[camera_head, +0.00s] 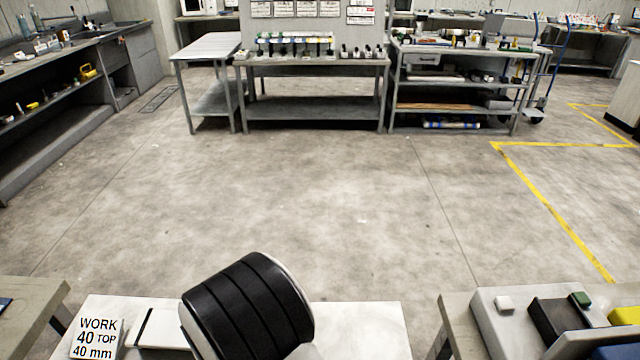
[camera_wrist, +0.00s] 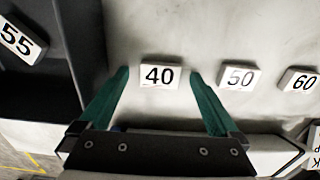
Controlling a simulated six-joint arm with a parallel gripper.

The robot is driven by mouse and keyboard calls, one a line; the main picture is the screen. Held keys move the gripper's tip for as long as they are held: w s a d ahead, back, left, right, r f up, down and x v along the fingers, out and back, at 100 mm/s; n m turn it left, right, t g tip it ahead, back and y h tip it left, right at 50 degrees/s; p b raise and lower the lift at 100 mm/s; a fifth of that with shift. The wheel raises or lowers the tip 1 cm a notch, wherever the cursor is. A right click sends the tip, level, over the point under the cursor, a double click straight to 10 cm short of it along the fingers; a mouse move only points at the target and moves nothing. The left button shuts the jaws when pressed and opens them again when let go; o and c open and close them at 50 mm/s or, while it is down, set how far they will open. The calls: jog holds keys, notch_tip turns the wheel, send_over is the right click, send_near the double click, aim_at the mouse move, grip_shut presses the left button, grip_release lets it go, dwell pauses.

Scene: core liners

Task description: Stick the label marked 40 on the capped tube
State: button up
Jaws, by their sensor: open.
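The label marked 40 (camera_wrist: 160,76) is a small white block with a black number, resting on a pale surface (camera_wrist: 220,35) in the wrist view. My gripper (camera_wrist: 158,72) is open, with one green finger on each side of this label. A gap shows between the label and each finger, and I cannot tell the height of the fingertips above the surface. I cannot make out the capped tube in either view. In the head view, my arm hides part of the white table (camera_head: 365,325), and the label and gripper do not show.
Labels 50 (camera_wrist: 238,78) and 60 (camera_wrist: 300,81) lie to the right of label 40. Label 55 (camera_wrist: 20,40) lies tilted in a dark area at left.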

jog(key=c, duration=1.3)
jog(key=shift+r, duration=3.1)
jog(key=w+a+r, duration=0.3)
jog(key=w+a, duration=0.2)
jog(key=w, duration=0.2)
jog(key=w+a+r, duration=0.4)
jog(key=w+a, duration=0.1)
jog(key=w, duration=0.2)
jog(key=shift+s+d+f, duration=0.1)
jog(key=shift+s+f, duration=0.05)
jog(key=shift+f, duration=1.2)
jog(key=shift+s+d+f, duration=0.1)
jog(key=shift+f, duration=1.25)
